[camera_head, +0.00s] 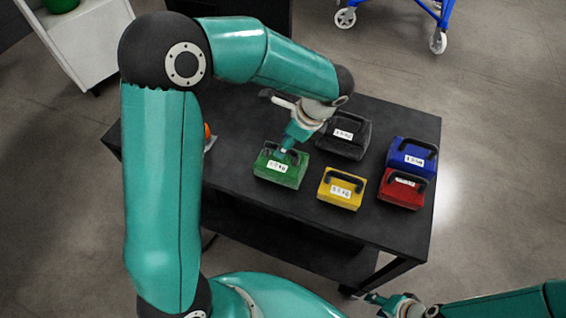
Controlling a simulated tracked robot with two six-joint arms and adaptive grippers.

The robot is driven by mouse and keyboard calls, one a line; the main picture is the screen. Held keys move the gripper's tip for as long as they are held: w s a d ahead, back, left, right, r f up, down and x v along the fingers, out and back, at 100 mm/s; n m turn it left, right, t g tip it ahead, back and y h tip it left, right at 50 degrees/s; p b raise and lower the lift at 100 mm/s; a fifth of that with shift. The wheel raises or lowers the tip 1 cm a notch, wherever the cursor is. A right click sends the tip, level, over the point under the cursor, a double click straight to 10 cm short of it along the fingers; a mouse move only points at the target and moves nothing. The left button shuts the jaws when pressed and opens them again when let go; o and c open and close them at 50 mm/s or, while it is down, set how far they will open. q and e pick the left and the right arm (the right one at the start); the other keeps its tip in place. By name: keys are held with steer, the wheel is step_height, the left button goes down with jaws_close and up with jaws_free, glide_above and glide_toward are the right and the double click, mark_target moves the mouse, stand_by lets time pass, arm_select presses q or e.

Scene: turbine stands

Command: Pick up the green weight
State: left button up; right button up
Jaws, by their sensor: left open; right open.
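The green weight (279,172) stands on the black table (250,205), at the left of the group of weights. It has a white label and a dark handle, partly hidden by my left gripper. My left gripper (284,150) is open and points down at the top of the green weight, close to its handle. I cannot tell whether the fingers touch the handle or stand around it. My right gripper (372,300) is open and empty, low at the bottom right, in front of the table and away from the weights.
A black weight (343,139) stands just behind the green one. A yellow weight (341,190), a red weight (401,191) and a blue weight (412,154) stand to the right. An orange object (207,132) shows partly behind my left arm. A blue wheeled frame (444,15) stands beyond.

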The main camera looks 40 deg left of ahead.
arm_select(q)
steer(key=x, duration=0.3)
steer(key=shift+s+f, duration=0.1)
steer(key=shift+f, duration=0.1)
steer(key=shift+c, duration=0.2)
jaws_close()
steer(key=shift+r, duration=0.15)
